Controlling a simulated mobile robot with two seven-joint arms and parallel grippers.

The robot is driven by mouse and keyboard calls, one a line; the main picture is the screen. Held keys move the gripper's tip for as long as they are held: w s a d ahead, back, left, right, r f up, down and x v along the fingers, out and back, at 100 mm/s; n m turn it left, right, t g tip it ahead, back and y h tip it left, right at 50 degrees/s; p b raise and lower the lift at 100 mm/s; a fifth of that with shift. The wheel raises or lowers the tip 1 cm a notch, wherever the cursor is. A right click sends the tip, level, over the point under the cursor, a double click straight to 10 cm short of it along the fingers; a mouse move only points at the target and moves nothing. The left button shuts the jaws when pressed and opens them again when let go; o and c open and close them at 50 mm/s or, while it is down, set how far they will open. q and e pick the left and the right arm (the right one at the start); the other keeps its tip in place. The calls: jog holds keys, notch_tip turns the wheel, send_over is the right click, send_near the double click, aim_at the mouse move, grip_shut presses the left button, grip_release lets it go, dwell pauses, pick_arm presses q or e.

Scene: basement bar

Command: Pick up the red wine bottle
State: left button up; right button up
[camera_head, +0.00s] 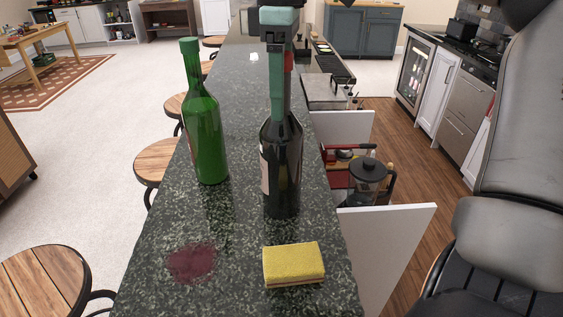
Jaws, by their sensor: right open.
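The dark wine bottle (284,160) stands upright on the counter, with a pale label on its left side. It looks like the red wine bottle. My right gripper (279,108) comes down from the top of the picture over this bottle. Its teal finger overlaps the neck and upper shoulder, so most of the neck is hidden. A bit of red shows beside the finger. The jaws are open, and I cannot tell whether a finger touches the glass. My left gripper is not in view.
A green bottle (206,135) stands close by on the left. A yellow sponge (293,263) and a dark red stain (192,262) are on the near part of the speckled counter (235,285). A coffee press (367,180) stands below the counter's right edge. Wooden stools line the left.

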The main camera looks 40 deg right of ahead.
grip_shut()
dwell(0.4)
jog(key=shift+r, duration=0.15)
dwell(0.8)
